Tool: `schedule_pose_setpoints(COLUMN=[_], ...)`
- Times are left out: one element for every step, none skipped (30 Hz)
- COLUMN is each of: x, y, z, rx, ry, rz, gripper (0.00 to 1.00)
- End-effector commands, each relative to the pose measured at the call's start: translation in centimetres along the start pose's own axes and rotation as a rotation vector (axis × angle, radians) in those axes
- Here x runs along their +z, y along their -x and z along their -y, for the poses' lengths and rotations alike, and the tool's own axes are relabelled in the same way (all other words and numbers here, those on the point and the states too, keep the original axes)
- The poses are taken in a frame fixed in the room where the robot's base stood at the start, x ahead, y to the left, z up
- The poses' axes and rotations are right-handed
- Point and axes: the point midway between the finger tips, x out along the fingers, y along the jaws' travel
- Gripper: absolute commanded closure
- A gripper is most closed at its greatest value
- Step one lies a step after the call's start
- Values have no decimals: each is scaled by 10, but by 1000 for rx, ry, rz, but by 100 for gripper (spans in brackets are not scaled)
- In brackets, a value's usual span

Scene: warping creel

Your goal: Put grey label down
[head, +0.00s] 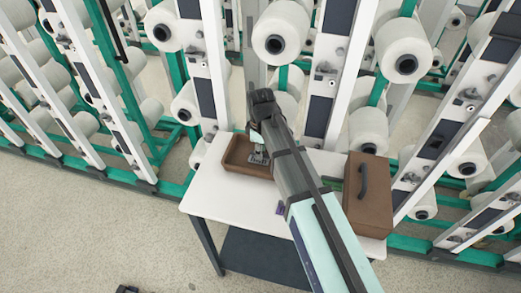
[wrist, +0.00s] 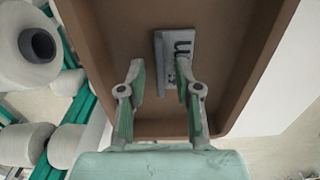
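The grey label (wrist: 175,58) is a small light-grey piece with dark markings. In the wrist view it lies on the floor of the brown tray (wrist: 88,40), near the middle. In the head view the tray (head: 230,165) stands at the left of the white table, and a small grey patch shows in it, partly hidden by my arm. My gripper (wrist: 160,72) is over the tray with its fingers spread. The left finger is apart from the label; the right finger overlaps the label's right part in view. Whether that finger touches it cannot be told.
The white table (head: 230,205) also bears a brown case with a dark handle (head: 368,195) at the right and a small purple piece (head: 280,208) near the front. Racks of white yarn bobbins (head: 282,38) stand close behind. The table's left front corner is clear.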

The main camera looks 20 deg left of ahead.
Motion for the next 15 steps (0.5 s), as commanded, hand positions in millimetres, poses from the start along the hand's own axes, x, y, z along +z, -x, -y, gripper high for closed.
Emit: schedule_pose_setpoints(x=[0,0,0,0,0,0,0,0,0,0,0,-1,0,-1,-1], y=[0,0,1,2,3,5,7,9,13,16,20,26,31,36,43], z=[0,0,0,0,0,0,0,-1,-1,-1,-1,-1,-1,-1,-2], rx=[0,0,0,0,1,1,1,1,1,1,2,3,2,2,3], ry=[0,0,0,0,0,0,0,0,0,0,0,0,0,0,0], rz=[0,0,0,0,0,-1,-1,-1,-1,-1,-1,-2,-1,-1,-2], gripper=[67,67,67,67,67,67,67,67,67,67,67,67,67,67,67])
